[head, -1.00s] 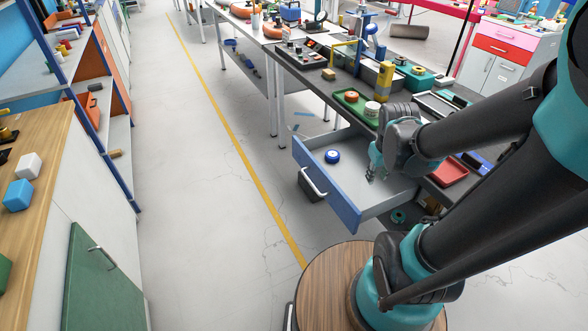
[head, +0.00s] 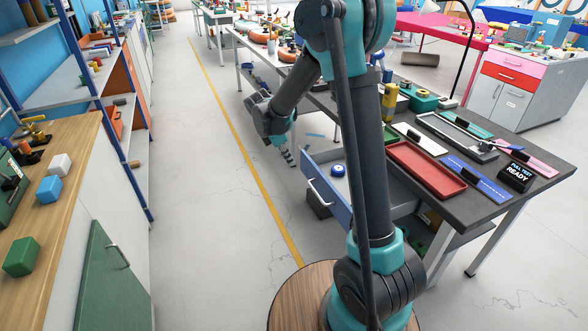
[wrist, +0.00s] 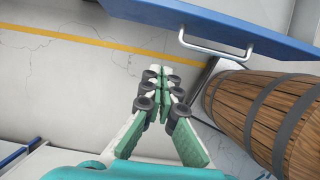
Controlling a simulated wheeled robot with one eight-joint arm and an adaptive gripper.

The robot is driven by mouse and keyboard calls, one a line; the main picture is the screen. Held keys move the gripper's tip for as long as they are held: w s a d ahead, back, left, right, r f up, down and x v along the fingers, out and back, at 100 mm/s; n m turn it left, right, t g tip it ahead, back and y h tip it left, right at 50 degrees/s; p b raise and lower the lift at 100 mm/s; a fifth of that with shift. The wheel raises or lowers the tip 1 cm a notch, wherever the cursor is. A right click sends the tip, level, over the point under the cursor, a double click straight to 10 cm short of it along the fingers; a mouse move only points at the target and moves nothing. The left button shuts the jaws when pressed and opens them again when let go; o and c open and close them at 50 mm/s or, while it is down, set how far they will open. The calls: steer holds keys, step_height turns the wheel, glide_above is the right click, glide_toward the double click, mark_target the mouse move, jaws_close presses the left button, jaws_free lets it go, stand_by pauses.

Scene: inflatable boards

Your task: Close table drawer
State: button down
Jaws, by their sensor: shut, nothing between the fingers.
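The table drawer stands pulled out from under the dark table (head: 455,197). Its blue front (head: 326,192) with a silver handle faces the aisle. A blue round thing (head: 338,170) lies inside the drawer. My arm hides part of the drawer in the head view. My gripper (head: 290,158) is shut and empty. It hangs over the floor to the left of the drawer front, apart from it. In the wrist view, the shut fingers (wrist: 161,72) point at bare floor. The blue drawer front (wrist: 235,27) and its handle (wrist: 215,50) are up and to the right of them.
A dark box (head: 318,206) is on the floor below the drawer. A red tray (head: 425,170) and several tools lie on the table. A wooden-topped cabinet (head: 75,150) stands at left. The aisle floor (head: 205,200) is clear. My own barrel-like base fills the wrist view's right side.

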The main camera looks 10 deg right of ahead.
mark_target(307, 172)
steer(key=shift+w+d+f, duration=0.4)
steer(key=shift+d+f, duration=0.8)
steer(key=shift+f, duration=0.25)
steer(key=shift+w+d+f, duration=0.35)
steer(key=shift+d+f, duration=0.85)
steer(key=shift+f, duration=0.25)
steer(key=shift+w+d+f, duration=0.4)
steer(key=shift+d+f, duration=0.8)
steer(key=shift+f, duration=0.25)
steer(key=shift+d, duration=0.1)
steer(key=w+d, duration=0.2)
steer(key=d, duration=0.6)
steer(key=w+d, duration=0.3)
steer(key=d, duration=0.5)
steer(key=w+d, duration=0.3)
steer(key=d, duration=0.6)
steer(key=shift+w, duration=0.1)
steer(key=shift+d, duration=0.15)
